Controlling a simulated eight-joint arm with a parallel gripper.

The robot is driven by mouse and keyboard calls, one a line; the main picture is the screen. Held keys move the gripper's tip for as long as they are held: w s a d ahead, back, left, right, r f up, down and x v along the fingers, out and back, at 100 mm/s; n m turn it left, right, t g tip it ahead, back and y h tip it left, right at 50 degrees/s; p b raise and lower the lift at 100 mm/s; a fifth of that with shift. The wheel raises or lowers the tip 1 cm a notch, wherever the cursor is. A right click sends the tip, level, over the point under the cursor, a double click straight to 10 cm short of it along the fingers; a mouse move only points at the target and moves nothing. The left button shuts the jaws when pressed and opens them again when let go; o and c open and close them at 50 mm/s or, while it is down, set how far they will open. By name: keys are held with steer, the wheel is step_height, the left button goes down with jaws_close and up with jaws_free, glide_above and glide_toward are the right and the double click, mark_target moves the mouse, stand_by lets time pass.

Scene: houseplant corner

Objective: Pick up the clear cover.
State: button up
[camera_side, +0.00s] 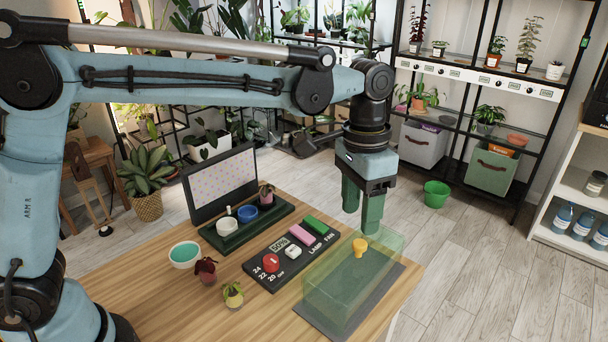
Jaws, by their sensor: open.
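The clear cover (340,281) is a see-through, green-tinted box with a yellow knob (360,247) on its top. It sits on a dark grey base plate (397,283) at the right part of the wooden table. My gripper (361,222) points down over the far side of the cover. Its two green fingers are apart with nothing visible between them. The nearer finger's tip shows just above the yellow knob in the picture; I cannot tell whether they touch.
Left of the cover lies a black control panel (279,277) with a red dial and several switches. Behind it are a dark green tray (228,244) and a dotted panel (222,183). A teal-lined bowl (185,254) and small plants (233,294) stand further left. The table's front-left is clear.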

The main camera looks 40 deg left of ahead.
mark_target(360, 243)
steer(key=shift+d+f, duration=0.2)
steer(key=shift+f, duration=1.5)
steer(key=shift+d+f, duration=0.15)
steer(key=shift+f, duration=1.5)
jaws_close()
